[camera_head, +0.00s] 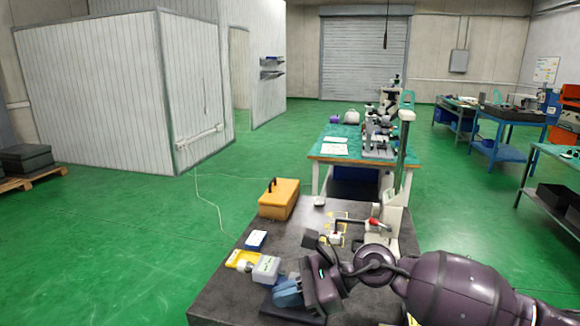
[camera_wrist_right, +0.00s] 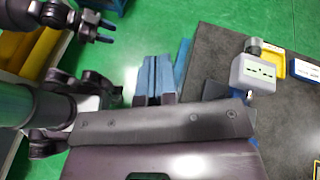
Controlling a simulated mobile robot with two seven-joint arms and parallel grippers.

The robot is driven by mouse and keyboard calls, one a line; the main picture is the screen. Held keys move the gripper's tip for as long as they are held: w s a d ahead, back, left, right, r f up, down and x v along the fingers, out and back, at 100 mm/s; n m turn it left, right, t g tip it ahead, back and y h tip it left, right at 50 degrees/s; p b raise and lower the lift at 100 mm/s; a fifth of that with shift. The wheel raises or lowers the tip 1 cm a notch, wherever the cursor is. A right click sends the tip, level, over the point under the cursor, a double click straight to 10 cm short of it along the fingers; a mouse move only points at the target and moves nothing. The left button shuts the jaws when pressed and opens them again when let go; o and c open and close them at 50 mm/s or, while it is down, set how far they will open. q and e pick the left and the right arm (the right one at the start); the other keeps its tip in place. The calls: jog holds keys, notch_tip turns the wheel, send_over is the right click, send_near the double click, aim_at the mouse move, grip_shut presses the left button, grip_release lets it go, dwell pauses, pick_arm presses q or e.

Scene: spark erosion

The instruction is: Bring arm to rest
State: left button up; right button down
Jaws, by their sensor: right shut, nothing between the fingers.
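My right arm reaches in from the right in the head view, low over the front of the dark worktable (camera_head: 225,300). Its blue-fingered gripper (camera_head: 288,292) points left, shut and empty, beside a small pale box (camera_head: 266,268). In the right wrist view, the blue fingers (camera_wrist_right: 158,78) lie together with nothing between them. The pale box (camera_wrist_right: 254,72) is to their right, apart from them. My left arm is out of the head view.
A yellow tray (camera_head: 242,259), a blue-and-white box (camera_head: 256,240) and an orange case (camera_head: 279,199) rest on the worktable. A device with a red-tipped part (camera_head: 374,223) and a tall pale column stands behind my arm. Green floor (camera_head: 120,240) lies open to the left.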

notch_tip(320, 180, up, 6)
jog(key=d+m+t+y, duration=0.2)
jog(key=m+t+y, duration=0.3)
jog(key=m+t, duration=1)
jog(key=s+d+f+m+t+h, duration=0.15)
jog(key=d+f+m+h, duration=0.25)
jog(key=d+m+h, duration=0.65)
jog(key=d+f+m+t+h, duration=0.2)
jog(key=d+f+m+h, duration=0.25)
jog(key=m, duration=1.15)
jog(key=s+d+f+m+g+h, duration=0.5)
jog(key=s+d+f+m+g, duration=0.35)
jog(key=s+f+m, duration=0.2)
jog(key=s+d+f+m+g, duration=0.2)
jog(key=s+f+g, duration=0.1)
jog(key=s, duration=0.4)
jog(key=s+d+f+m+g, duration=0.1)
jog(key=s+f+m+g, duration=0.2)
jog(key=s, duration=0.5)
jog(key=w+f+n+t+y, duration=0.1)
jog(key=w+f+t, duration=0.7)
jog(key=f, duration=0.2)
jog(key=shift+w+r, duration=0.1)
jog(key=shift+w, duration=0.05)
